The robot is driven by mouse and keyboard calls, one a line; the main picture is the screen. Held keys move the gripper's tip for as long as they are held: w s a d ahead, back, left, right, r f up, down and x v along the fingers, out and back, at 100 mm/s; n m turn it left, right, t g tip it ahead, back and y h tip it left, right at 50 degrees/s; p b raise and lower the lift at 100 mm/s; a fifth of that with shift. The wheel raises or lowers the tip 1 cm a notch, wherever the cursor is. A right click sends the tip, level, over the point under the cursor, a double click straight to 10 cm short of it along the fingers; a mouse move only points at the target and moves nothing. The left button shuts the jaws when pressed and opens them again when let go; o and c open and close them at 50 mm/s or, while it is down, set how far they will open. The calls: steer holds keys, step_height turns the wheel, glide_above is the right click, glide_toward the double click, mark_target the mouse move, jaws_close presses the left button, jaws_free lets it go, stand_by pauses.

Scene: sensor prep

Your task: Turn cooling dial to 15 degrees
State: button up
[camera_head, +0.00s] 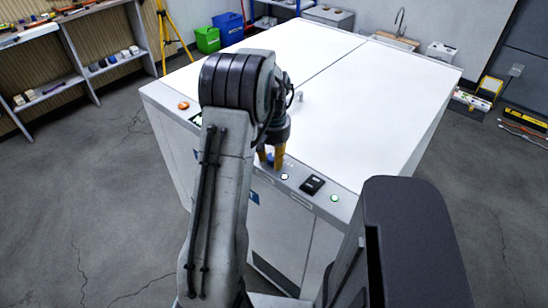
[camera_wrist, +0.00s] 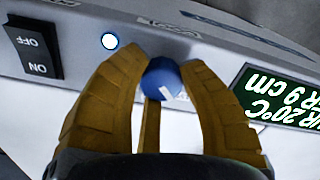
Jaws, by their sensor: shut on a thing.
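The blue dial (camera_wrist: 163,80) is on the grey sloped panel (camera_wrist: 185,40), with a white mark on its face. My gripper (camera_wrist: 165,62) has yellow fingers closed around the dial. In the head view my gripper (camera_head: 272,160) points down at the panel's front edge, and a bit of the blue dial (camera_head: 270,157) shows between the fingers. A dark display (camera_wrist: 285,97), inverted and cut off in the wrist view, reads 20°C and 9 cm.
A black ON/OFF rocker switch (camera_wrist: 33,48) and a lit round white button (camera_wrist: 110,41) are beside the dial. A green-lit button (camera_head: 334,198) and an orange button (camera_head: 183,105) are along the same panel. The white machine top (camera_head: 350,90) is mostly clear.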

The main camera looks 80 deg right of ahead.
mark_target(273, 158)
steer(key=o, duration=1.2)
steer(key=shift+w+a+f, duration=0.1)
steer(key=shift+a, duration=0.15)
steer(key=shift+c, duration=0.2)
steer(key=shift+d, duration=0.1)
steer(key=shift+r, duration=0.35)
step_height(273, 158, up, 11)
steer(key=shift+r, duration=0.15)
